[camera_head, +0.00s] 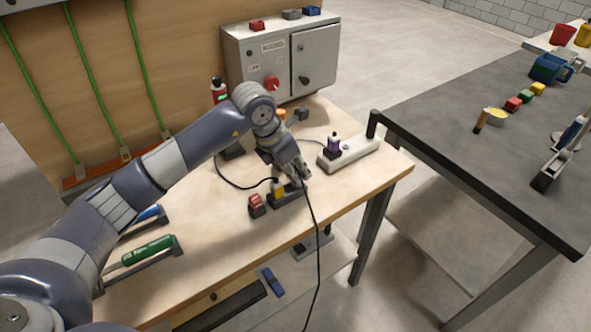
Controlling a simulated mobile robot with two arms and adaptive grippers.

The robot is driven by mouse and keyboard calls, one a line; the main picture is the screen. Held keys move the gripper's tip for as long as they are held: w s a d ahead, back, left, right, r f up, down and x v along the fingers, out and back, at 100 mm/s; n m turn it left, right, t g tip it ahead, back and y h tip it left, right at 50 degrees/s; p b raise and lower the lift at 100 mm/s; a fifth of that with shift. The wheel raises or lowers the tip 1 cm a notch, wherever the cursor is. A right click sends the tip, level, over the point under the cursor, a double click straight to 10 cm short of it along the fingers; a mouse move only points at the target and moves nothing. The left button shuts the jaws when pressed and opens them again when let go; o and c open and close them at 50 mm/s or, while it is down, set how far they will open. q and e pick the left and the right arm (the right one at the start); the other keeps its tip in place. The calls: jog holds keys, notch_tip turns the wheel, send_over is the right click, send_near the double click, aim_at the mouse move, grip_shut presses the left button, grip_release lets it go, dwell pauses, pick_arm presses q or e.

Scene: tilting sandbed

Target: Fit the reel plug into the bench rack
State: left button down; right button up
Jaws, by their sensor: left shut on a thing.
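My left gripper (300,178) is shut over the wooden bench (210,252), just above and right of a dark rack (288,197). The reel plug between its fingers is mostly hidden by them. A black cord (316,240) runs from the fingers down over the bench's front edge. A yellow plug (278,187) is at the dark rack, just left of the gripper. A red plug (256,203) stands left of that rack. I cannot tell whether the held plug touches the rack. My right gripper is not in view.
A grey control cabinet (262,62) stands behind. A green-handled tool (150,250) rests on a holder at left. A dark table (440,105) stands at right. The bench's front middle is clear.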

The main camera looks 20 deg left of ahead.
pick_arm(q)
jog(key=shift+f+b, duration=0.6)
jog(key=shift+f, duration=0.05)
jog(key=c, duration=0.8)
grip_release()
jog(key=shift+c, duration=0.2)
jog(key=shift+r+p, duration=2.35)
jog(key=shift+r, duration=1.7)
